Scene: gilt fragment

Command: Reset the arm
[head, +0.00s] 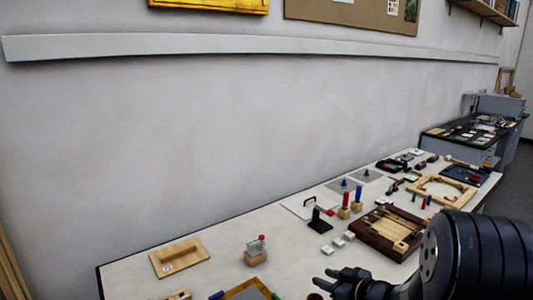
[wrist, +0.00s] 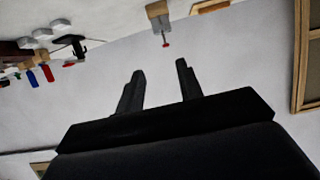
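My gripper (head: 338,279) is at the lower middle of the head view, over the near side of the long white table (head: 225,230). In the wrist view my gripper (wrist: 159,80) shows two dark fingers standing apart with nothing between them. It is open and empty. My black arm comes in from the lower right of the head view and hides part of the table's near edge.
A wooden block with a red-topped piece (head: 256,250) stands left of my gripper. A dark wooden tray (head: 382,232), a black stand (head: 321,221) and red and blue handled tools (head: 346,200) lie beyond it. A wooden board (head: 179,257) lies at the left.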

